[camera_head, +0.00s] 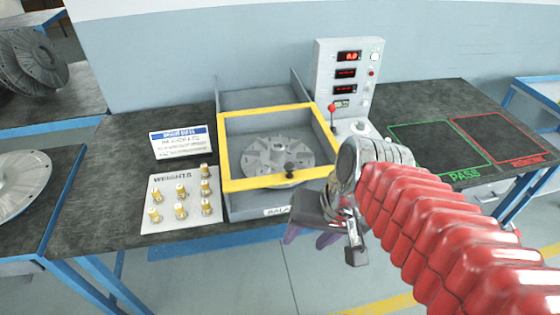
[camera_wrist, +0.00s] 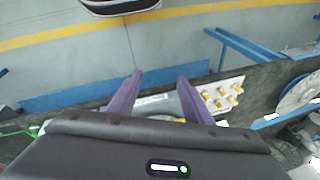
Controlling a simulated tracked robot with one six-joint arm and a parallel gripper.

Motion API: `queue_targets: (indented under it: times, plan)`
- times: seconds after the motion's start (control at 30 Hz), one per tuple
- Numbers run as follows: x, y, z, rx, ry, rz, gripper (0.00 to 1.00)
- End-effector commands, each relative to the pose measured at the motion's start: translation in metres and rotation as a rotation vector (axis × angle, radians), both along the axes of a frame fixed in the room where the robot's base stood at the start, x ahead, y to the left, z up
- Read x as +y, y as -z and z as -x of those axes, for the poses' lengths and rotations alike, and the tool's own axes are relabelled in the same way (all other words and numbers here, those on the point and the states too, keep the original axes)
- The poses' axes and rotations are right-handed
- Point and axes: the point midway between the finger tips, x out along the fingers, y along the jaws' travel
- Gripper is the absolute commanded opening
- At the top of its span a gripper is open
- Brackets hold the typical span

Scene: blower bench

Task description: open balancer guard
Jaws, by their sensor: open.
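The balancer guard (camera_head: 235,186) is a yellow frame with a clear middle, lying down over the grey balancer box (camera_head: 250,207). A dark knob (camera_head: 290,168) stands at the guard's front edge, right of the middle. A grey bladed rotor (camera_head: 255,152) shows through the guard. My gripper (camera_head: 308,238) is open and empty, in front of the bench's front edge and below the knob in the head view. Its purple fingers are apart and touch nothing that I can see. In the wrist view, my gripper (camera_wrist: 160,78) partly hides the balancer.
A weights board (camera_head: 160,222) with several brass-and-white weights lies left of the balancer, below a small sign (camera_head: 180,142). A control box (camera_head: 346,75) with red displays stands behind right, near a red-knobbed lever (camera_head: 332,107).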

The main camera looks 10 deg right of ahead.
Motion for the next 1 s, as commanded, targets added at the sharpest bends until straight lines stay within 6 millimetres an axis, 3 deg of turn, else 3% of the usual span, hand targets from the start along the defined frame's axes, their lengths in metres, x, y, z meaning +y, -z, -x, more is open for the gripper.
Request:
queue_targets:
  times: [0.23, 0.6, 0.83, 1.0]
  plan:
    - [0.026, 0.029, 0.001, 0.234, 0.228, -0.298, 0.45]
    - [0.050, 0.036, -0.031, 0.495, 0.583, -0.771, 0.45]
    - [0.041, 0.033, -0.070, 0.602, 0.809, -1.083, 0.45]
    - [0.016, 0.031, -0.103, 0.646, 0.978, -1.324, 0.45]
